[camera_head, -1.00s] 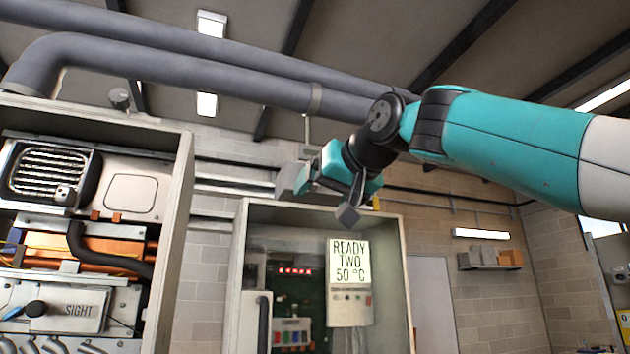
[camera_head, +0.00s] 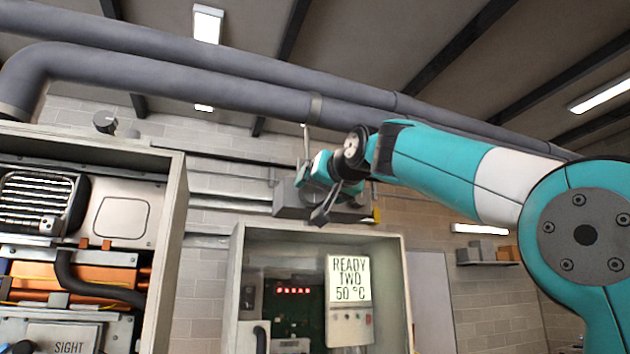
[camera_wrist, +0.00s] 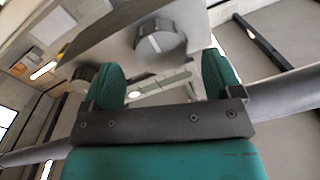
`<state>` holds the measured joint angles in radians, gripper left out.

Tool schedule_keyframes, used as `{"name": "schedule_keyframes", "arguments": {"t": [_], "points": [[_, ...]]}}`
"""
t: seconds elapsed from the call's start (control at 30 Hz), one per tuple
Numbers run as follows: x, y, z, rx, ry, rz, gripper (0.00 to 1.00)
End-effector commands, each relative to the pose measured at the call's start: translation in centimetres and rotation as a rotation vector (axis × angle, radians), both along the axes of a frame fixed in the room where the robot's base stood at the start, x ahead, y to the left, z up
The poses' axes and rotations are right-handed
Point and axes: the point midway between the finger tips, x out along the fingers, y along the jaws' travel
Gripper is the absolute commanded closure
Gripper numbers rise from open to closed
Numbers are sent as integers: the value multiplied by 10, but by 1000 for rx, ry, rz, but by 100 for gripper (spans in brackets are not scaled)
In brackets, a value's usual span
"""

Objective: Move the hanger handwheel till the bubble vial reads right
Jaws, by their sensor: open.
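My gripper (camera_head: 322,212) is raised in front of a grey box (camera_head: 290,202) on top of the open cabinet, below the pipes. In the wrist view its two teal fingers (camera_wrist: 165,84) are apart, with nothing held between them. A round grey knob (camera_wrist: 160,40), which may be the handwheel, shows beyond the fingertips, apart from them. A pale strip with a greenish tint (camera_wrist: 158,85) shows between the fingers; it may be the bubble vial, but no bubble can be read. In the head view my gripper and wrist cover part of the box, and no handwheel is clear.
Thick grey pipes (camera_head: 200,80) run overhead, with a thin rod (camera_head: 306,140) below them. The cabinet (camera_head: 405,290) under my gripper holds a "READY TWO 50 °C" panel (camera_head: 349,278). Another open cabinet (camera_head: 172,215) stands at left. A shelf (camera_head: 488,262) is on the right wall.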

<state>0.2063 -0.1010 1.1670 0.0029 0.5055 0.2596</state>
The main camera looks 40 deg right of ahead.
Motion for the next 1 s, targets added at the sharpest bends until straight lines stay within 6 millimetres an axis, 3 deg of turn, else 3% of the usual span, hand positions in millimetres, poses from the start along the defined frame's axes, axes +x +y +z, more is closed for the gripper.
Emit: {"name": "schedule_keyframes", "arguments": {"t": [0.2, 0.57, 0.8, 1.0], "points": [[28, -6, 2, 0, 1, 0, 16], [34, -7, 0, 0, -1, 0, 16], [34, -7, 0, 0, -1, 0, 64], [33, -7, 0, -7, 1, 0, 64]]}}
